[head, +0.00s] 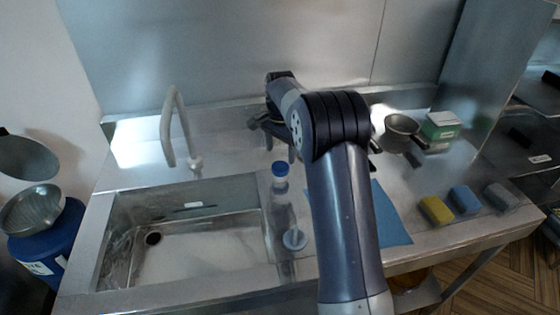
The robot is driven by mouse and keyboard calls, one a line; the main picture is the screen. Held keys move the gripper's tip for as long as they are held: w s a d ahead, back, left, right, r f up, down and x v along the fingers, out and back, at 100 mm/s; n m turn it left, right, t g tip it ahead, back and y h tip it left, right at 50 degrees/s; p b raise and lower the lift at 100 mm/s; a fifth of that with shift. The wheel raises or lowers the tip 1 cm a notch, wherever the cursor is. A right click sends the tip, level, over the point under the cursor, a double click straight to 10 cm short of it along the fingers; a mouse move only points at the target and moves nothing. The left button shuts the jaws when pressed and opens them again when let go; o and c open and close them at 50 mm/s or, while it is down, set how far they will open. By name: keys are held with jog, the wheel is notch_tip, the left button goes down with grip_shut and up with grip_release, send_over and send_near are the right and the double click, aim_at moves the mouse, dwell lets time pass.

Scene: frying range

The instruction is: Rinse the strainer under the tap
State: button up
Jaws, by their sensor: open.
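A small round metal vessel with a dark handle (401,126), which looks like the strainer, sits on the counter right of my arm; its mesh is too small to make out. The tap (176,122) is a pale bent spout behind the sink. The sink basin (205,250) is at the left, with a dark drain; no water shows. My gripper (272,140) is open above the counter, between the tap and the vessel, partly hidden by my arm. Nothing shows between its fingers.
A blue-capped container (280,174) stands below my gripper. A blue cloth (392,222), yellow sponge (436,210), blue sponge (465,200) and grey block (501,196) lie right. A green-white box (441,125) stands behind.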

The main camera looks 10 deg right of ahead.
aim_at(280, 166)
jog(key=shift+f+p, duration=0.35)
jog(key=shift+f, duration=2.45)
jog(key=shift+c, duration=0.4)
jog(key=c, duration=0.9)
